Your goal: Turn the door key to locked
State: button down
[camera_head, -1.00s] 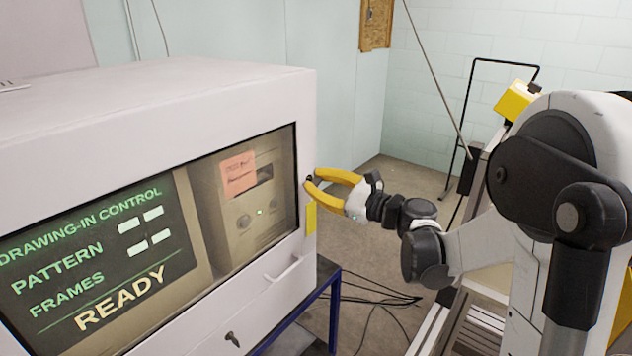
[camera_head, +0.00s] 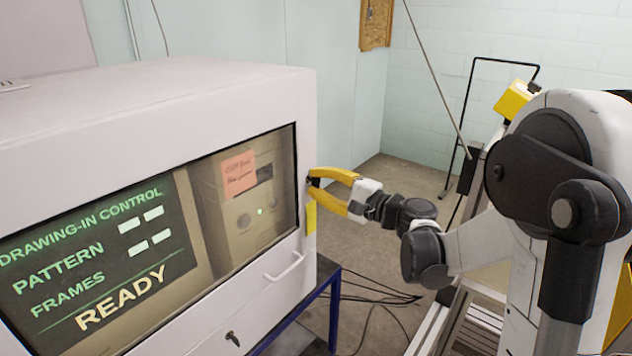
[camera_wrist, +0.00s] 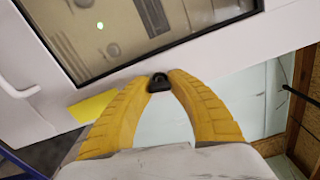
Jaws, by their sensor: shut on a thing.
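The white cabinet's door frame (camera_head: 308,130) has a black key (camera_wrist: 160,83) at its right edge. In the wrist view, the key's dark head sits between the tips of my two yellow fingers. My gripper (camera_head: 312,181) reaches it from the right in the head view, shut on the key. The gripper also shows in the wrist view (camera_wrist: 160,80), with the door tilted relative to it. In the head view the fingertips mostly hide the key. I cannot tell the key's exact angle against the lock.
A yellow tag (camera_head: 311,217) hangs below the lock. A white handle (camera_head: 284,267) juts from the cabinet front, and a dark key or latch (camera_head: 232,339) sits lower left. The screen (camera_head: 95,260) reads READY. Cables (camera_head: 375,295) lie on the floor.

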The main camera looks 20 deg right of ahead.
jog(key=shift+n, duration=1.1)
jog(key=c, duration=1.2)
grip_release()
jog(key=v, duration=1.2)
